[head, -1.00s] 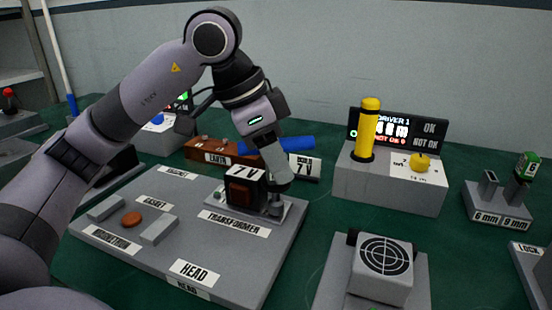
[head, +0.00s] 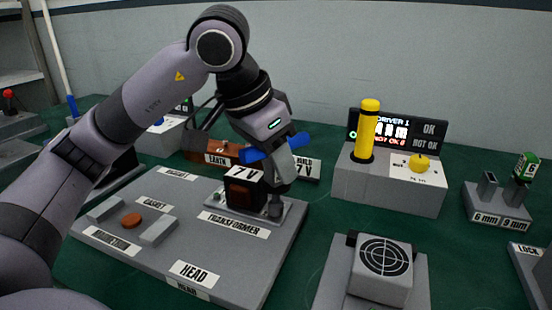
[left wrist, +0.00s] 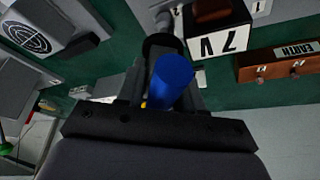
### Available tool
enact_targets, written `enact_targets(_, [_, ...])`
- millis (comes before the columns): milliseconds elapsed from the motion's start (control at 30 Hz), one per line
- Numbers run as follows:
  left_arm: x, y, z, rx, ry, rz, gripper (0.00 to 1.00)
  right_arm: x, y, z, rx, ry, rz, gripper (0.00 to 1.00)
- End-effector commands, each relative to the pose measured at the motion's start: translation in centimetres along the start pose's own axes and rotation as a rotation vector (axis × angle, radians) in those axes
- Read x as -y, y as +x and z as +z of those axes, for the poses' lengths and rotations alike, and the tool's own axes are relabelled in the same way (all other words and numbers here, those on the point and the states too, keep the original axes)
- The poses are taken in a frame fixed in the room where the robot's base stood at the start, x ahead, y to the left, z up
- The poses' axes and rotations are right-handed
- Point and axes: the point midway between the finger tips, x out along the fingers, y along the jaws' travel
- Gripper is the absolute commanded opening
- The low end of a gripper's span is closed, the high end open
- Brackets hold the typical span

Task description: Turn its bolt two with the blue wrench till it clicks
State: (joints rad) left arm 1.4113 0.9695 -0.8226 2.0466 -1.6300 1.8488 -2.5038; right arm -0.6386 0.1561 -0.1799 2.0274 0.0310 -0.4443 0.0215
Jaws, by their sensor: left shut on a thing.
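My left gripper (head: 280,150) is shut on the blue wrench (head: 257,154), whose blue handle crosses between the fingers. In the left wrist view the blue handle end (left wrist: 171,82) fills the middle, with a dark ring at its far end. The transformer (head: 245,190), a dark box marked 7 V, sits on its grey plate on the slab and also shows in the left wrist view (left wrist: 218,30). The gripper is just right of it, above a dark bolt or wrench head (head: 275,208) at the plate's right corner. Whether the wrench fits around bolt two is hidden. My right gripper is not in view.
A brown earth block (head: 222,152) and a 7 V build sign (head: 306,168) stand behind. A yellow driver (head: 367,132) stands in its grey station at right. A grey target block (head: 382,268) is in front right. Green table shows between them.

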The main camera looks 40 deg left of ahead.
Motion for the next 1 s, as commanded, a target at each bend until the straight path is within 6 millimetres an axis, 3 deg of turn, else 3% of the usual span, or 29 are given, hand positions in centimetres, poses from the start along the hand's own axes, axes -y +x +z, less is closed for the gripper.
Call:
enact_targets(167, [0.05, -0.04, -0.03, 0.000, -0.023, -0.013, 0.00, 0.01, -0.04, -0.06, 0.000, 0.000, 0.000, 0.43])
enact_targets(533, [0.05, -0.10, -0.05, 0.001, -0.331, -0.143, 0.00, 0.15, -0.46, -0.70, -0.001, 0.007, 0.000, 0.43])
enact_targets(1000, [0.06, -0.09, -0.04, 0.001, -0.411, -0.177, 0.00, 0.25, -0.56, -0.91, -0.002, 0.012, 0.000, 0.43])
